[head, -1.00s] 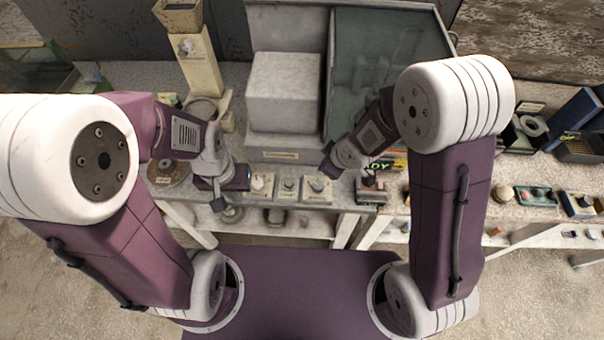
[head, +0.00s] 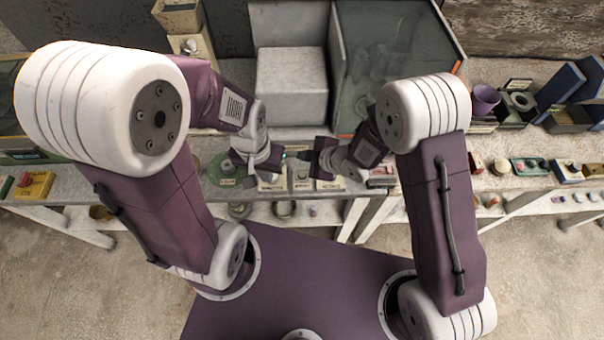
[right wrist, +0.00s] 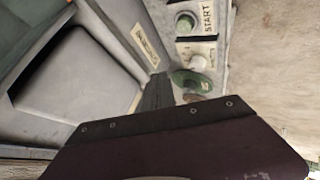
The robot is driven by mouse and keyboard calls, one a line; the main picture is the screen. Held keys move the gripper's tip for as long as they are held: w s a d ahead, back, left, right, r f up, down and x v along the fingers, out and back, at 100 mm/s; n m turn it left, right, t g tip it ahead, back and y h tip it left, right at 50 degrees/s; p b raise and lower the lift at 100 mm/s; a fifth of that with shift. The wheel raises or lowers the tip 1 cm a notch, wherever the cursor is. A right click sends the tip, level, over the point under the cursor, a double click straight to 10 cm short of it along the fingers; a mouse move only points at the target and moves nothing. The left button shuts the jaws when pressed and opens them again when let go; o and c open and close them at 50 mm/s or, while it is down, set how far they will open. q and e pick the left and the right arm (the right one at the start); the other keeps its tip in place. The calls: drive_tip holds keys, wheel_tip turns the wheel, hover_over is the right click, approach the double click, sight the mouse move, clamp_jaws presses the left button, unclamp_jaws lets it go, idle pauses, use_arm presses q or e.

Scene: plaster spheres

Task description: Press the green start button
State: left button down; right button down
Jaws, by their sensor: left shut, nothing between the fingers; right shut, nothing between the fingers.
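The green start button (right wrist: 185,22) is a round grey-green cap on a small box beside a START label (right wrist: 208,17) in the right wrist view. In the head view the button (head: 301,173) sits on the middle small panel at the bench's front. My right gripper (head: 306,157) is shut and empty, pointing left just behind the button. A dark finger (right wrist: 157,93) of it shows in the right wrist view, apart from the button. My left gripper (head: 250,178) is shut and empty, pointing down left of the button and partly hiding the left panel.
A white knob (right wrist: 197,62) and a green disc (right wrist: 190,82) stand in line with the button. A large grey box (head: 291,85) and a glass-fronted cabinet (head: 375,70) stand behind. A yellow box (head: 34,185) is far left, a purple cup (head: 484,99) at right.

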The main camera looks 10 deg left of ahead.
sight(304, 176)
wheel_tip(304, 176, down, 8)
drive_tip(key=b, duration=0.6)
drive_tip(key=shift+w+d, duration=0.1)
drive_tip(key=shift+r, duration=0.1)
idle(1.4)
drive_tip(key=shift+f+b, duration=0.45)
